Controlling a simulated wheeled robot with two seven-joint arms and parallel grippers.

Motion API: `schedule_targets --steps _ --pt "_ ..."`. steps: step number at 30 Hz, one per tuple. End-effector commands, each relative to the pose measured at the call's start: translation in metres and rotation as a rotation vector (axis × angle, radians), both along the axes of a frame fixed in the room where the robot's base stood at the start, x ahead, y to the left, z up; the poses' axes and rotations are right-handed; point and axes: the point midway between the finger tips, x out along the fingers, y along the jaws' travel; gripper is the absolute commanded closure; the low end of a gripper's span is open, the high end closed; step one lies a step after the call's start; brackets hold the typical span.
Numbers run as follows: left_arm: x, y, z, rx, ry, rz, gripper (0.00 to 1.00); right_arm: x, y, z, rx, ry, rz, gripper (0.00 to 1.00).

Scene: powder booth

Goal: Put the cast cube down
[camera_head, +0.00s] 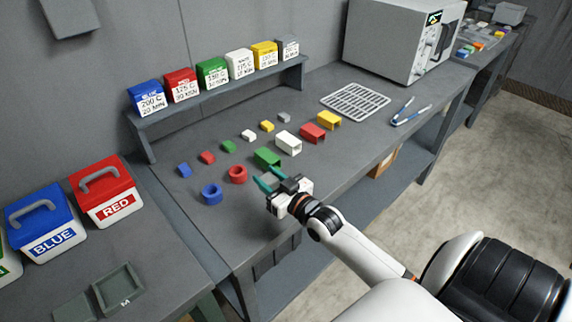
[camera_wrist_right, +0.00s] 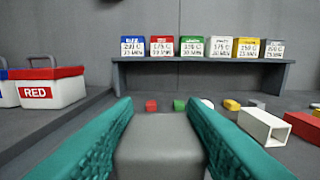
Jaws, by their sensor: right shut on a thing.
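The cast cube (camera_wrist_right: 160,142) is a plain grey block between the two teal fingers in the right wrist view. My right gripper (camera_head: 270,183) is shut on it, over the front part of the grey bench (camera_head: 330,205) in the head view. There the fingers hide most of the cube. I cannot tell whether its underside touches the bench. My left gripper is not in view.
Blue (camera_head: 212,194) and red (camera_head: 237,174) rings lie left of the gripper. A green tube (camera_head: 267,157) lies just behind it. Several small coloured blocks and tubes lie farther back, before a shelf of labelled boxes (camera_head: 212,72). A wire rack (camera_head: 355,101) and oven (camera_head: 402,38) stand beyond.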

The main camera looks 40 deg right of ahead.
Motion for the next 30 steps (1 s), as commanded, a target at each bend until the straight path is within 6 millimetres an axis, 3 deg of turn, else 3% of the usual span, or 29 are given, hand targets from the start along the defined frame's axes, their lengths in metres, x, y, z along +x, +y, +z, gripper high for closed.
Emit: schedule_targets --steps 15,27,28,30 --pt "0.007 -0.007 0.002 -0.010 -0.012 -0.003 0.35 0.000 0.001 -0.065 0.000 -0.003 0.000 0.90" --pt "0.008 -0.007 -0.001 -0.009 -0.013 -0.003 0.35 0.000 0.001 -0.072 -0.001 -0.004 0.001 0.90" --pt "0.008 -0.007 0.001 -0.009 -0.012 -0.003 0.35 -0.001 0.001 -0.071 -0.001 -0.002 0.001 0.57" --pt "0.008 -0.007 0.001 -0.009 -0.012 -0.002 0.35 -0.001 0.001 -0.071 -0.001 -0.002 0.001 0.46"
